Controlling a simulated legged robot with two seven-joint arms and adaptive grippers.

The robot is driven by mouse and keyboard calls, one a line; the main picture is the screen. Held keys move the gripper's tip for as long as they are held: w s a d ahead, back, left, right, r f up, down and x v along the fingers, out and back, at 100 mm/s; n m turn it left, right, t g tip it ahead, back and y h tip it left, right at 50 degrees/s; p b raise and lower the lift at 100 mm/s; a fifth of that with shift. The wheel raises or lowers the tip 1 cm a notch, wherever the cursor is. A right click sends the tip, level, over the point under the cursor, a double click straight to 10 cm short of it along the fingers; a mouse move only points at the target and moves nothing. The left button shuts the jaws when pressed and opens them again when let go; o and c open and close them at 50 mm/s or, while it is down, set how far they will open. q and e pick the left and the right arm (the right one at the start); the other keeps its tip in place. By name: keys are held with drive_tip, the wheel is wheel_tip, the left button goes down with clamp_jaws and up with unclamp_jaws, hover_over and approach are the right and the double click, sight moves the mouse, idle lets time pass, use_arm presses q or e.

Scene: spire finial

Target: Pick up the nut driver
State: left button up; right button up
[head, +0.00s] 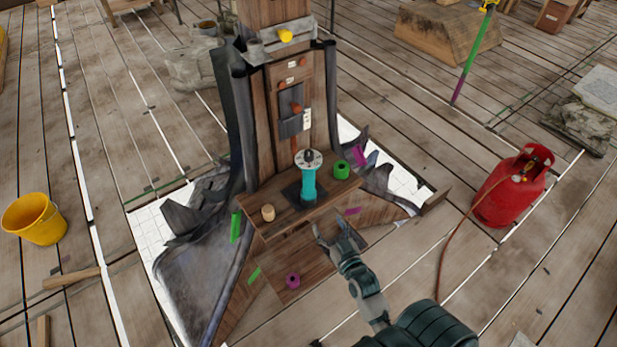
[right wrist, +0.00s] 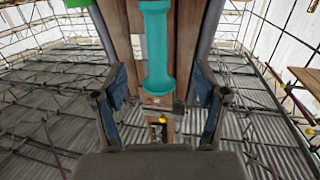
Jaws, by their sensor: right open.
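The nut driver, a tool with a teal handle (head: 309,184), stands upright on a dark square base on the wooden shelf, with a pale round disc at its top. In the right wrist view its teal handle (right wrist: 157,45) appears ahead, between the two fingers and not touched by them. My right gripper (head: 333,231) is open and empty, in front of and a little below the shelf edge, apart from the handle. My left gripper is not in view.
The shelf (head: 262,234) also holds a wooden cylinder (head: 268,212) and a green ring (head: 341,169). A magenta ring (head: 293,281) lies on the lower board. A wooden post with fittings (head: 291,105) rises behind. A red gas cylinder (head: 513,188) stands at right, a yellow bucket (head: 34,219) at left.

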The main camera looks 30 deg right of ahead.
sight(312, 185)
drive_tip(key=shift+t+h, duration=0.3)
drive_tip(key=shift+t, duration=0.1)
drive_tip(key=w+r, duration=0.1)
drive_tip(key=w, duration=0.2)
drive_tip(key=w+d, duration=0.1)
drive_tip(key=w, duration=0.3)
drive_tip(key=w+d+r, duration=0.1)
drive_tip(key=w, duration=0.3)
drive_tip(key=shift+w+r, duration=0.2)
drive_tip(key=shift+r, duration=0.1)
drive_tip(key=w, duration=0.2)
drive_tip(key=w+d, duration=0.1)
drive_tip(key=w, duration=0.1)
drive_tip(key=shift+w+f, duration=0.2)
drive_tip(key=shift+w, duration=0.65)
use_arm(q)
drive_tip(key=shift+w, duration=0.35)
use_arm(e)
drive_tip(key=shift+s, duration=0.1)
drive_tip(key=shift+c, duration=0.2)
drive_tip(key=c, duration=1.2)
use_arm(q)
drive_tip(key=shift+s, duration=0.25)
use_arm(e)
drive_tip(key=shift+r, duration=0.1)
clamp_jaws()
drive_tip(key=shift+r, duration=0.1)
